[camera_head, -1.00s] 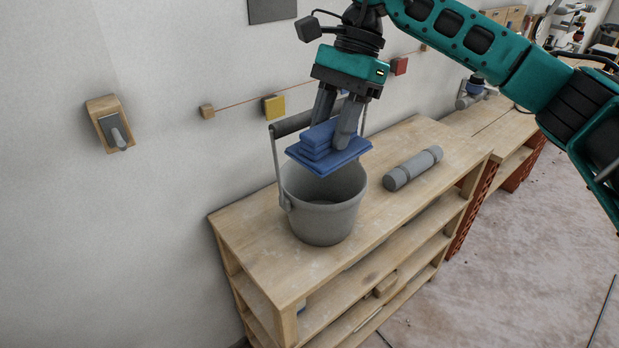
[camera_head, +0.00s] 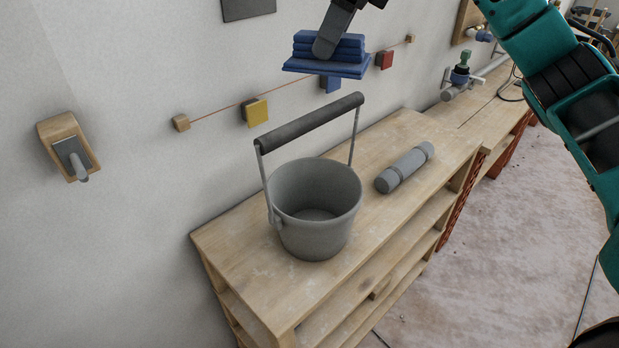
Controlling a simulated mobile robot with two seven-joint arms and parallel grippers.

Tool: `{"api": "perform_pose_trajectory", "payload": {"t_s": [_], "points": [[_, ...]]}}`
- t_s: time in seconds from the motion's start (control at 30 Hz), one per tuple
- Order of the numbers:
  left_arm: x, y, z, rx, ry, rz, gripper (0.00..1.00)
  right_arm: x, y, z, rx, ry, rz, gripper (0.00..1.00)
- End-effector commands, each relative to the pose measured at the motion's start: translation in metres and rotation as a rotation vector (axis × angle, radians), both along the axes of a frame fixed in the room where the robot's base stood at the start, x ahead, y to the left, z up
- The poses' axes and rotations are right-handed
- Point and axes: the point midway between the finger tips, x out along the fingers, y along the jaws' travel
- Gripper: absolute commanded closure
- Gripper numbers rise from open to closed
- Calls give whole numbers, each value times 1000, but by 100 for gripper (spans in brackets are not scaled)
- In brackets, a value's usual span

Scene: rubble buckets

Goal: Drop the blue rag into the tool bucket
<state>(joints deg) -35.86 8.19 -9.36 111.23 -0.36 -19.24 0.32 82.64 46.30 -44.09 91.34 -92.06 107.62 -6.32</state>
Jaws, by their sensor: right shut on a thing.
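The blue rag (camera_head: 346,58), a folded stack on a wider flat layer, hangs level in the air near the top of the view. My right gripper (camera_head: 328,46) is shut on it; only its lower part shows, and the rest is cut off by the top edge. The grey tool bucket (camera_head: 316,238) stands upright on the wooden bench with its handle raised. I see nothing inside it. The rag is above the bucket and its handle, clear of both. My left gripper is not in view.
The wooden bench (camera_head: 240,247) has a grey roll (camera_head: 405,167) lying right of the bucket. Yellow (camera_head: 255,112) and red (camera_head: 384,60) blocks hang along a cord on the wall. A wall switch (camera_head: 70,150) is at left. The bench front is clear.

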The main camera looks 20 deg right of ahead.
Motion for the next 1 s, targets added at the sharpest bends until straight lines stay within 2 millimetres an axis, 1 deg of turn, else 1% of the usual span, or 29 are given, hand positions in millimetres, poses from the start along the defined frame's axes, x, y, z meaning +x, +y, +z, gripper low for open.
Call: {"api": "perform_pose_trajectory", "payload": {"t_s": [0.1,0.3,0.43,0.67,0.7,1.0], "points": [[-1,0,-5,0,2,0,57,0,0,-17,-1,2,0,96],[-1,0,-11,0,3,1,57,0,0,-33,0,0,1,96],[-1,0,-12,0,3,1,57,0,0,-37,0,0,2,96],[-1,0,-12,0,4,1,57,0,0,-37,0,0,2,96],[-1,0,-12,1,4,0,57,0,0,-36,0,0,2,60],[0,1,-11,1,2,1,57,0,0,-36,0,0,2,32]]}}
